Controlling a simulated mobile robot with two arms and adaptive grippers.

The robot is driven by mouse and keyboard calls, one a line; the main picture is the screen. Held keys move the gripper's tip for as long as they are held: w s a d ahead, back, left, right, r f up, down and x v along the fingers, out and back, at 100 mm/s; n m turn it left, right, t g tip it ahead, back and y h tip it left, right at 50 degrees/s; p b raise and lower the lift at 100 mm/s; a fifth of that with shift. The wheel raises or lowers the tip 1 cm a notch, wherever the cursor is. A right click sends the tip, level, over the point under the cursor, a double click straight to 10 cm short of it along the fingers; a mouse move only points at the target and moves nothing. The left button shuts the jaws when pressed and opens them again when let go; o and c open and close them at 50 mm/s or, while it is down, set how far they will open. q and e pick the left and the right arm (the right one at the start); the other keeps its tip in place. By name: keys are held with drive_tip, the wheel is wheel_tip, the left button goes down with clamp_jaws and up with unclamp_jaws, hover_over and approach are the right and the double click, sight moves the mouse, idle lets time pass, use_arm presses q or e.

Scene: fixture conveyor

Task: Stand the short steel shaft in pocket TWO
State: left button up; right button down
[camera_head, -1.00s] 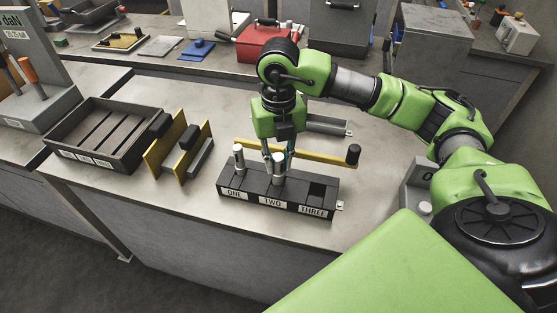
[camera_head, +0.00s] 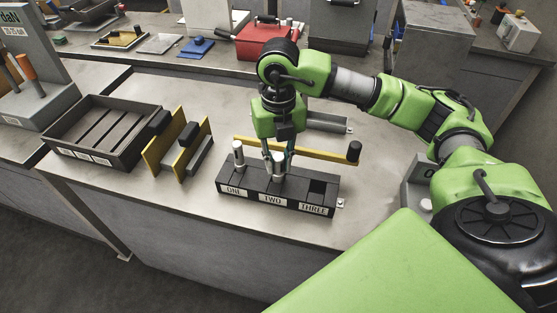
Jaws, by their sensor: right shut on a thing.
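The short steel shaft (camera_head: 278,168) stands upright at pocket TWO of the dark fixture block (camera_head: 254,200). My right gripper (camera_head: 278,156) points down and is shut on its upper part. The shaft's lower end is inside or behind the pocket's edge, so I cannot tell how deep it sits. Another steel shaft (camera_head: 239,152) stands upright in pocket ONE, to the left. Pocket THREE (camera_head: 317,188), on the right, is empty. My left gripper is not in view.
A yellow bar with a black knob (camera_head: 353,152) runs behind the block. A yellow-and-black fixture (camera_head: 178,147) and a dark slotted tray (camera_head: 64,150) stand to the left. A grey box (camera_head: 416,184) stands at the right. The bench front is clear.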

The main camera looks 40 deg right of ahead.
drive_tip(key=c, duration=1.8)
unclamp_jaws()
drive_tip(key=shift+o, duration=0.2)
drive_tip(key=shift+r, duration=0.1)
wheel_tip(320, 180, up, 12)
